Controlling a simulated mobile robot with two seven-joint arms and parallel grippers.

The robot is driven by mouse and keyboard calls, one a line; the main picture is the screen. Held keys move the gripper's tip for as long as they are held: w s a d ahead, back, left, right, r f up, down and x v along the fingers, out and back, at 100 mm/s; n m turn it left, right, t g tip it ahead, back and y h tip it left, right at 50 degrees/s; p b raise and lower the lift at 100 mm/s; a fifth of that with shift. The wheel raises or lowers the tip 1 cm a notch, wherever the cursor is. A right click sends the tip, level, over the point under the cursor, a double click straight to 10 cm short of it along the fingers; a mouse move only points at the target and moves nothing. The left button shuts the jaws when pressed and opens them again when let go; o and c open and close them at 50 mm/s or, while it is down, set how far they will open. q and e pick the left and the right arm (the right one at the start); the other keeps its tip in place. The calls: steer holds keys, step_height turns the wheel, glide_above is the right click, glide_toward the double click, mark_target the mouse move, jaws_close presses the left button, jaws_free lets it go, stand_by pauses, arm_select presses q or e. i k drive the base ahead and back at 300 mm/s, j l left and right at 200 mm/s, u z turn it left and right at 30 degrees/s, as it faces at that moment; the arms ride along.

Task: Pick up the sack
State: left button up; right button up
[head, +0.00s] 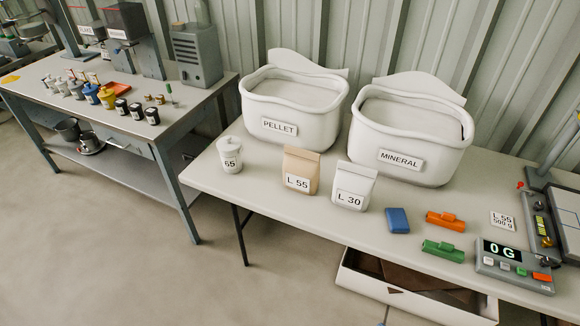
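Two upright paper sacks stand on the near table. The brown sack (300,171), labelled L 55, has a folded top. The white sack (353,186), labelled L 30, stands just to its right, with a small gap between them. The picture does not show which of the two the task means. Neither of my grippers is in view, and nothing is touching either sack.
White bins marked PELLET (279,127) and MINERAL (400,159) stand behind the sacks. A white tub (230,155) is left of them. A blue block (397,220), orange piece (446,221), green piece (443,251) and scale display (505,251) reading 0 G lie right.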

mark_target(301, 168)
steer(key=i+j, duration=0.2)
steer(key=j, duration=0.15)
steer(key=i+j+z, duration=0.1)
steer(key=j, duration=0.3)
steer(key=i+j, duration=0.25)
steer(key=j, duration=0.15)
steer(key=i+j+z, duration=0.1)
steer(key=j, duration=0.25)
steer(key=i+j, duration=0.2)
steer(key=j, duration=0.2)
steer(key=i+j, duration=0.15)
steer(key=j, duration=0.25)
steer(key=i+j+z, duration=0.1)
steer(key=j, duration=0.3)
steer(key=i+j, duration=0.2)
steer(key=j, duration=0.2)
steer(key=z, duration=0.05)
